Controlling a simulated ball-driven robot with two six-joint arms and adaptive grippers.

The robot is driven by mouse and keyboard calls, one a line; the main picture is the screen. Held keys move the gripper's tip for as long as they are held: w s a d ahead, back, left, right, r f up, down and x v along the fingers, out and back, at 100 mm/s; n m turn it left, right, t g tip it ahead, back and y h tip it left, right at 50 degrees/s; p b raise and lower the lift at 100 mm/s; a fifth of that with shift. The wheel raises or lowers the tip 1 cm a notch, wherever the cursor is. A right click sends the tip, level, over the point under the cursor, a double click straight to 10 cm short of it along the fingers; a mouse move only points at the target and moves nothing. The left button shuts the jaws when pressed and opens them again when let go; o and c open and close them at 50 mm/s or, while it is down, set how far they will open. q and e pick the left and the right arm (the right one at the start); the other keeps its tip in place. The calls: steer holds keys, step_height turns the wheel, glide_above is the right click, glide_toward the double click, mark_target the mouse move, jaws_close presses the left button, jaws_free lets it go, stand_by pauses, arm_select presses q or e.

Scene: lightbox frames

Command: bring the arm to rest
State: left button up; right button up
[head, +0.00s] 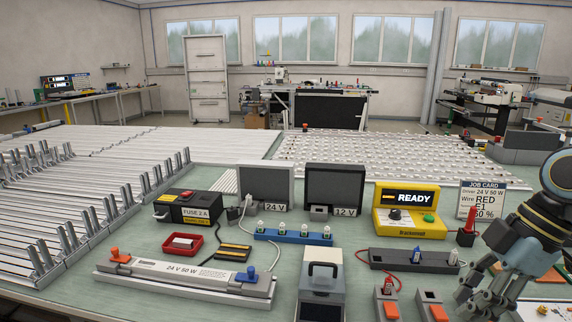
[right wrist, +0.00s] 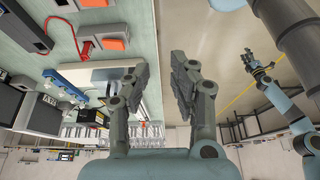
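My right gripper (head: 472,303) is at the lower right in the head view, over the bench's near right part. In the right wrist view its two fingers (right wrist: 160,75) stand wide apart with nothing between them. My left gripper is outside the head view. It shows small at the right of the right wrist view (right wrist: 262,68), away from the bench, its fingers seemingly apart and empty. The driver marked 24 V 50 W (head: 180,271) lies in a metal holder between an orange and a blue knob. The yellow tester (head: 409,222) displays READY.
The job card (head: 481,198) and a red probe (head: 466,228) stand near my right arm. A dark strip (head: 405,262), orange-topped connectors (head: 433,310) and a handled grey box (head: 322,292) are left of the gripper. Metal frames (head: 60,205) fill the bench's left side.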

steer(key=s+a+f+m+g+b, duration=0.1)
steer(key=s+f+m+b, duration=0.3)
steer(key=f, duration=0.8)
steer(key=s+f+g+b, duration=0.1)
steer(key=s+f, duration=0.4)
steer(key=f, duration=0.6)
steer(key=s+a+f+m+g+b, duration=0.1)
steer(key=s+f+m+b, duration=0.3)
steer(key=f, duration=0.8)
steer(key=s+d+f+m+t+h+b, duration=0.2)
steer(key=s+f+m+h, duration=0.3)
steer(key=s+f, duration=1.9)
steer(key=shift+s+m+t+b, duration=0.4)
steer(key=shift+s+m+b, duration=0.3)
steer(key=shift+m+b, duration=0.2)
